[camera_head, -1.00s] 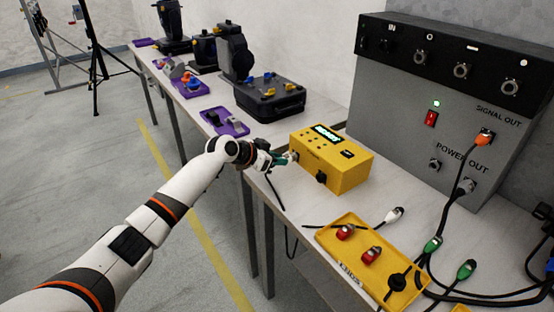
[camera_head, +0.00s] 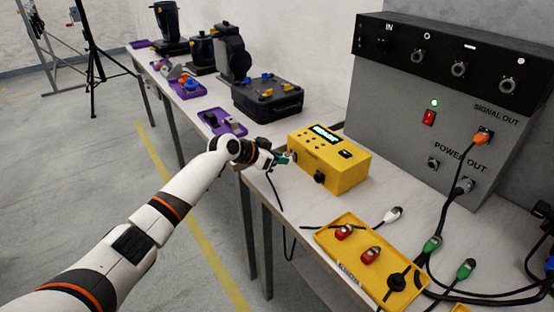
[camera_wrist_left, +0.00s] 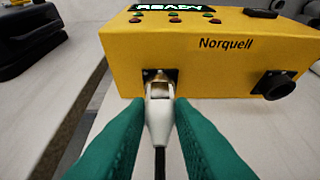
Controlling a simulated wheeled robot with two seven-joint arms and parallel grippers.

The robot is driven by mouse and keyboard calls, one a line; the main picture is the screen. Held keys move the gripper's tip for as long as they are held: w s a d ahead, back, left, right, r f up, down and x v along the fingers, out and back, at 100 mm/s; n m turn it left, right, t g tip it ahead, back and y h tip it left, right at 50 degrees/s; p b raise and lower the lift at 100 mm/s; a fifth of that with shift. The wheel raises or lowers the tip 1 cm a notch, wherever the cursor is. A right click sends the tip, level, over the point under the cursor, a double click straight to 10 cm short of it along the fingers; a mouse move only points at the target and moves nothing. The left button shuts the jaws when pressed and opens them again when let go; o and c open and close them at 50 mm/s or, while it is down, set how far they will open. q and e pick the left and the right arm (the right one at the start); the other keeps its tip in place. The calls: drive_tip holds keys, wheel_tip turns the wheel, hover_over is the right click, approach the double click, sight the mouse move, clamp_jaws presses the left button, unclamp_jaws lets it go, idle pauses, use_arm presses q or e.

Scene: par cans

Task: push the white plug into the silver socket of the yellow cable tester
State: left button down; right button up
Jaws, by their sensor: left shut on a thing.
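The yellow cable tester (camera_head: 335,172) stands on the bench, its screen reading READY in the left wrist view (camera_wrist_left: 210,50). Its silver socket (camera_wrist_left: 161,76) is on the left of the front face, with a black round connector (camera_wrist_left: 274,86) to the right. My left gripper (camera_head: 284,159) is at the tester's front; its green fingers (camera_wrist_left: 158,135) are shut on the white plug (camera_wrist_left: 159,112). The plug's nose is lined up with the socket and at its mouth; how deep it sits I cannot tell. A dark cable trails behind it. My right gripper is not in view.
A yellow tray (camera_head: 370,262) with red connectors lies in front of the tester. A large grey power box (camera_head: 440,120) stands behind. Black cases (camera_head: 268,96) and purple trays (camera_head: 222,122) line the bench farther left. Loose cables lie at the right.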

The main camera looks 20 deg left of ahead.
use_arm(q)
drive_tip(key=shift+w, duration=0.1)
drive_tip(key=c, duration=1.2)
unclamp_jaws()
